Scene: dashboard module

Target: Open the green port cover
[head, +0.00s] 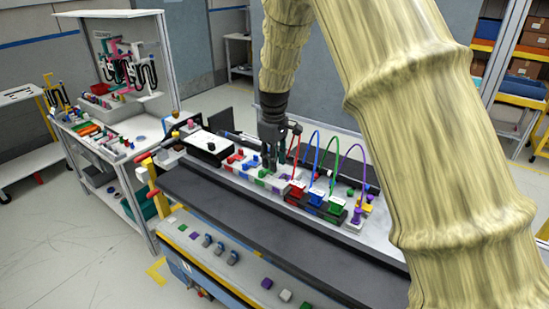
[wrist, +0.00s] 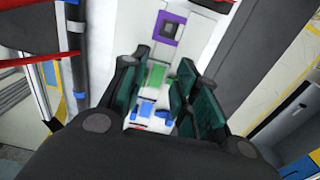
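The green port cover (wrist: 156,75) shows in the wrist view as a small green block on the white module, between my fingers in the picture. My gripper (wrist: 155,88) is open, with dark green finger pads on the left and right of the gap. In the head view my gripper (head: 270,162) points down over the module's port row, close above it. Green (head: 261,181) shows on the row just below the fingers. I cannot tell whether the fingers touch the cover. The cover looks flat, but its exact angle is unclear.
In the wrist view a purple square port (wrist: 168,28) lies beyond the green cover, and a blue piece (wrist: 147,109) nearer. In the head view, red, blue, green and purple cables (head: 335,165) arch from plugs right of my gripper. A dark rail (head: 245,220) runs in front.

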